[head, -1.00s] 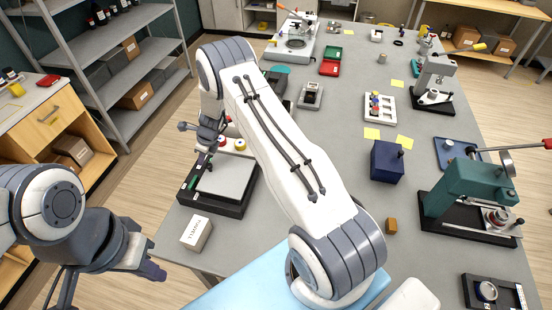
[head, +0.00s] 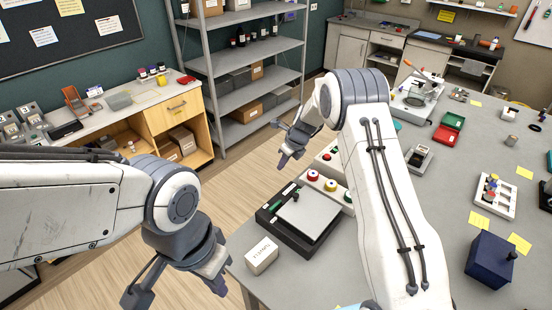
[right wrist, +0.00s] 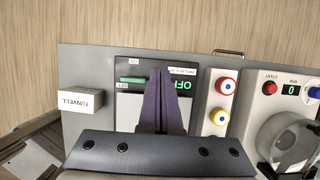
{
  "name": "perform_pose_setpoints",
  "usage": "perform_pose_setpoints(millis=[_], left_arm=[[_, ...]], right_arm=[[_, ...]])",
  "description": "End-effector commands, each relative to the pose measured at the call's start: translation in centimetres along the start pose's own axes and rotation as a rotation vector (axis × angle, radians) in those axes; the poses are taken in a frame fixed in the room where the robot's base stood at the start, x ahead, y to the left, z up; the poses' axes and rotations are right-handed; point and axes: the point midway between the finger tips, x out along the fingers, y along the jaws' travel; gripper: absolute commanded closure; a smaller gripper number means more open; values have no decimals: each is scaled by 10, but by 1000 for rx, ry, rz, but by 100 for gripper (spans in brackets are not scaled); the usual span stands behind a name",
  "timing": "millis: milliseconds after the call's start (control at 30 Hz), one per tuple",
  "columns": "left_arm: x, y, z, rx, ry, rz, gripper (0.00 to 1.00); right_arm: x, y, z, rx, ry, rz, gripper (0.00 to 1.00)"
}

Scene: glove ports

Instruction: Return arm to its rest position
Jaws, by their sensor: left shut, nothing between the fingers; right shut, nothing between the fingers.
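My right arm reaches in from the lower right in the head view. Its gripper (head: 284,160) hangs shut and empty, beyond the black scale-like device (head: 300,216) in the picture. In the right wrist view its dark fingers (right wrist: 165,95) lie together in front of that device's panel, partly hiding the lit green display (right wrist: 183,86). Nothing is between them. My left arm comes in from the left in the head view. Its gripper (head: 220,283) points down, shut and empty, left of the table corner.
A small white box (head: 262,255) stands beside the device near the table's edge. Red (head: 313,175) and yellow (head: 331,185) round pieces sit behind it. A blue block (head: 489,260) and a white tray (head: 493,195) are at right. Shelving (head: 245,85) and a wooden cabinet (head: 178,112) stand across open floor.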

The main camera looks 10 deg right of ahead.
Motion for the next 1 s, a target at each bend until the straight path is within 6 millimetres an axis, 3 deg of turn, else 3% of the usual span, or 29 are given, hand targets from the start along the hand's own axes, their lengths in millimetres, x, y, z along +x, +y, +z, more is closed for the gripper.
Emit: perform_pose_setpoints(millis=[200,400,533,667,767,867,1000], left_arm=[[15,-1,1,1,0,0,100],[17,-1,1,2,0,0,100],[27,-2,1,1,1,0,100],[52,-4,3,1,0,0,100],[75,-5,4,0,0,0,100],[96,-7,5,-1,0,0,100],[125,-9,7,-2,0,0,100]], right_arm=[[-10,0,29,-2,-1,0,100],[-15,2,36,-5,2,1,100],[-19,25,38,-137,11,15,100],[-33,89,34,-510,33,57,100],[-49,153,16,-900,48,108,100],[-66,211,-16,-1300,53,165,100],[-83,280,-80,-1858,38,255,100]])
